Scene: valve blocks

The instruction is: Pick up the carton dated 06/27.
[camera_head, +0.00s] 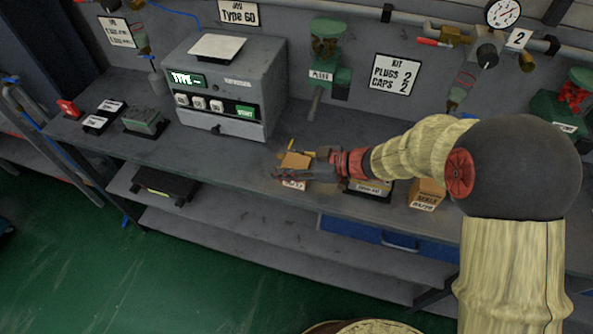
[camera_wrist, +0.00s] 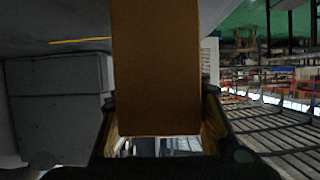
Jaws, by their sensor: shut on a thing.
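A brown carton (camera_wrist: 156,70) fills the middle of the wrist view, between the two fingers of my gripper (camera_wrist: 158,135). My gripper (camera_head: 284,170) is shut on this carton, which also shows as a small tan box (camera_head: 296,160) at the bench's front edge in the head view. A white label is partly visible low on it, but the date cannot be read. A second brown carton (camera_head: 426,194) stands on the bench to the right, behind my arm, with a white label too small to read surely.
A grey machine (camera_head: 262,85) with lit panels stands at the back left of the bench (camera_head: 215,155). A dark labelled block (camera_head: 368,188) sits under my forearm. Green valves (camera_head: 328,60) and pipes line the wall. Small dark blocks (camera_head: 146,121) lie at the left.

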